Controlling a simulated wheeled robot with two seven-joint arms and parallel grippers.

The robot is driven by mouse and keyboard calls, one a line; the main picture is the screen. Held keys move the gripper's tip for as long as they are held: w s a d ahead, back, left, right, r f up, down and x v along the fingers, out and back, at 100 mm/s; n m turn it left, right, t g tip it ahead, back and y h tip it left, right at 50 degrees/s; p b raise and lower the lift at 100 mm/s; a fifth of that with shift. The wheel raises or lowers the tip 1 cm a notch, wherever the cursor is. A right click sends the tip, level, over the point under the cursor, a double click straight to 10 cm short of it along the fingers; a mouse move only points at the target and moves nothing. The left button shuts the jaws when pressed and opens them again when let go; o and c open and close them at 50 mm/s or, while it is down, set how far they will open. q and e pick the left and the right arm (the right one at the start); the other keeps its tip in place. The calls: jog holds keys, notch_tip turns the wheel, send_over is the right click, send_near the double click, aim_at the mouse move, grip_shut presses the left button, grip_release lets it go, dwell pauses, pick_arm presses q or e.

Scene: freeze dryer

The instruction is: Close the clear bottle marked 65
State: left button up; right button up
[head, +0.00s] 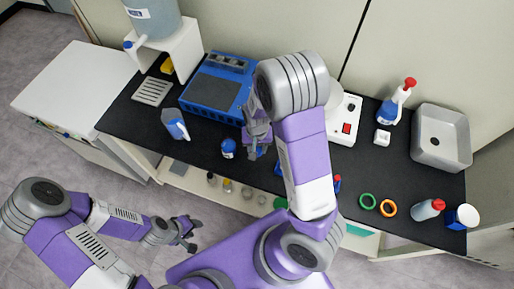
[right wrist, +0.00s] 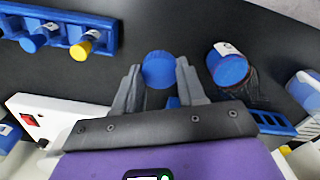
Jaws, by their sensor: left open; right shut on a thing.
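My right gripper (right wrist: 160,75) is shut on a round blue cap (right wrist: 159,70), seen between its fingers in the right wrist view. Whether a bottle is under this cap is hidden. In the head view the right gripper (head: 257,130) is over the black bench, partly covered by my arm. A bottle with a blue top and a white label (right wrist: 228,68) stands beside it, apart from the fingers; it also shows in the head view (head: 228,148). I cannot read the number 65 on any bottle. My left gripper (head: 184,236) is open and empty, in front of the bench.
A blue machine (head: 212,92) stands behind the bottle. A blue rack (right wrist: 60,22) holds several vials. A blue and white jug (head: 175,125) is left. Green (head: 367,201) and orange (head: 389,208) rings, a spray bottle (head: 397,102) and a grey basin (head: 440,136) are right.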

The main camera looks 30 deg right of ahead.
aim_at(228, 144)
jog(key=w+a+n+b, duration=0.1)
jog(key=a+n+b, duration=0.2)
jog(key=w+a+n+b, duration=0.1)
jog(key=a+n, duration=0.1)
jog(key=shift+w+a+b, duration=0.15)
jog(key=shift+w+b, duration=0.15)
